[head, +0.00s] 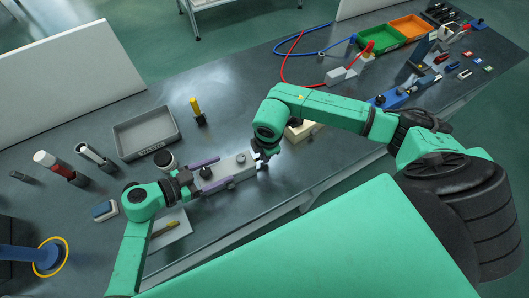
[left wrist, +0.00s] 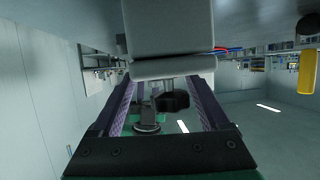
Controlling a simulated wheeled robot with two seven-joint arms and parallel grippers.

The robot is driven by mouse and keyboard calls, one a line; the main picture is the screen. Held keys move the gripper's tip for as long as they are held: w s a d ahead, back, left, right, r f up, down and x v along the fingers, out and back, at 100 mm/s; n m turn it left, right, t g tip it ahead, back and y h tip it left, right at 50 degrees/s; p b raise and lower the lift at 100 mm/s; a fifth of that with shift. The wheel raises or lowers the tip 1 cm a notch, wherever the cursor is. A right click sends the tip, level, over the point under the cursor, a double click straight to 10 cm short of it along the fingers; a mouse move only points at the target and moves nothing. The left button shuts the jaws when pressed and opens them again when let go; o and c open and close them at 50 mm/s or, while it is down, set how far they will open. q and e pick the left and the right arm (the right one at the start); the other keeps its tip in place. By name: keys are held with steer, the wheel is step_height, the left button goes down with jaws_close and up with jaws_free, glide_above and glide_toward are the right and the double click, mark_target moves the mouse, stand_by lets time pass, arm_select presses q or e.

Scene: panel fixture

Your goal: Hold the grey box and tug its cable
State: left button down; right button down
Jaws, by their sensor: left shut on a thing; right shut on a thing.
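The grey box (head: 240,170) is a pale block with a dark round knob on top, in the middle of the table in the head view. My left gripper (head: 221,172) has its purple fingers along both sides of the box and is shut on it. In the left wrist view the grey box (left wrist: 168,30) shows at the top, partly between the fingers (left wrist: 165,95). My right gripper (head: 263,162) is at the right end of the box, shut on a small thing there. That looks like the cable, but the gripper mostly hides it.
A grey tray (head: 145,134) and a yellow-handled tool (head: 197,108) stand behind the box. A cream block (head: 300,130) is beside my right arm. Green (head: 380,40) and orange (head: 411,27) bins stand at the far right.

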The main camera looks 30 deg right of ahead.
arm_select(q)
steer(key=shift+w+a+f, duration=0.1)
steer(key=shift+a+f, duration=0.05)
steer(key=shift+f, duration=0.15)
arm_select(e)
steer(key=shift+s, duration=0.15)
steer(key=c, duration=0.7)
jaws_free()
steer(key=shift+o, duration=0.2)
arm_select(q)
steer(key=shift+s, duration=0.2)
steer(key=shift+c, duration=0.2)
jaws_free()
steer(key=shift+o, duration=0.2)
steer(key=shift+w, duration=0.15)
arm_select(e)
step_height(320, 180, up, 12)
steer(key=s, duration=0.1)
steer(key=shift+s, duration=0.3)
arm_select(q)
steer(key=shift+r, duration=0.1)
arm_select(e)
steer(key=shift+f, duration=0.1)
